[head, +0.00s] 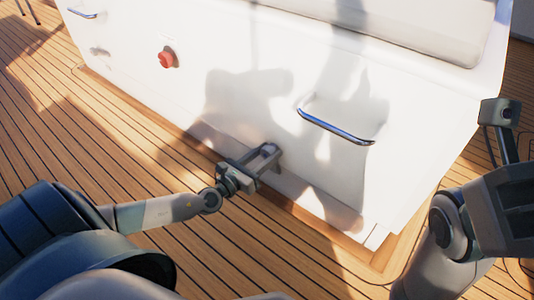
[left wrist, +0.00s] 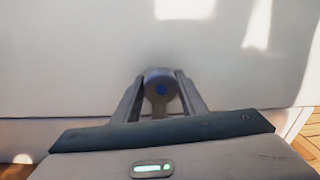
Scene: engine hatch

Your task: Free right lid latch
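The white hatch front (head: 130,62) fills much of the head view. My left gripper (head: 268,157) reaches low on this front, left of and below the right chrome handle. In the left wrist view a round grey latch knob (left wrist: 161,86) with a blue centre sits between the two fingers, which press close on both sides of it. In the head view the knob is hidden by the gripper and shadow. My right arm is at the right edge; its gripper's fingers cannot be made out clearly.
A chrome handle (head: 335,127) sticks out of the front, another chrome handle (head: 82,13) is at far left. A red knob (head: 167,58) sits between them. A pale cushion (head: 425,28) lies on top. The wooden deck (head: 115,160) in front is clear.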

